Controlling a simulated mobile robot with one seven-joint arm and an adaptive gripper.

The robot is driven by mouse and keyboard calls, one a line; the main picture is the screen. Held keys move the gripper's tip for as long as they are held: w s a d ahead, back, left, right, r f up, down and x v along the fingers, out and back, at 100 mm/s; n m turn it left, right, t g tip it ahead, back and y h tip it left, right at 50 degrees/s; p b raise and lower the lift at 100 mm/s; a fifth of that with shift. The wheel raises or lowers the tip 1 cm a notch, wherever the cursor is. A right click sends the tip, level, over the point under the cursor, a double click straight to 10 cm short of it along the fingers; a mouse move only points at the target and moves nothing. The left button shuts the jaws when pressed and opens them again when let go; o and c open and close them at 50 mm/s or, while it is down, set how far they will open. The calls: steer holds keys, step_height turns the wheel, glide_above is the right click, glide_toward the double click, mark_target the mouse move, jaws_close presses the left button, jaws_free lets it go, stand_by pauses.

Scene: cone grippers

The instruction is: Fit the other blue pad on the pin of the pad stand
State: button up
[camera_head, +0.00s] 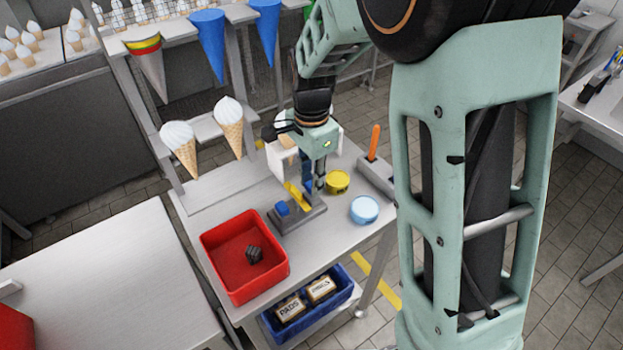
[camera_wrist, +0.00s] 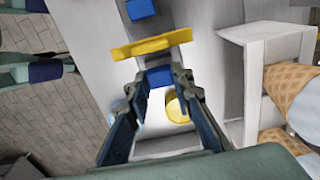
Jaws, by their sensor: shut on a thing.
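The pad stand (camera_head: 294,226) is a dark grey base on the table, with a yellow upright piece (camera_head: 298,195) on it. One blue pad (camera_head: 282,208) sits at its left end; it also shows at the top edge of the wrist view (camera_wrist: 140,8). My gripper (camera_wrist: 160,78) is shut on the other blue pad (camera_wrist: 160,73), close to the yellow piece. In the head view, my gripper (camera_head: 314,186) is over the right, far end of the stand. I cannot make out the pin, nor whether the held pad touches the stand.
A red bin (camera_head: 213,250) with a dark item stands left of the stand. A yellow tin (camera_head: 338,182) and a light blue round tub (camera_head: 364,209) are to the right. A white box stand with cones (camera_wrist: 258,35) is close beside my gripper.

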steer(key=shift+f+b, duration=0.6)
steer(key=shift+f, duration=0.35)
stand_by(0.6)
steer(key=o, duration=1.2)
steer(key=shift+r, duration=0.1)
steer(key=shift+r+p, duration=2)
steer(key=shift+r, duration=0.45)
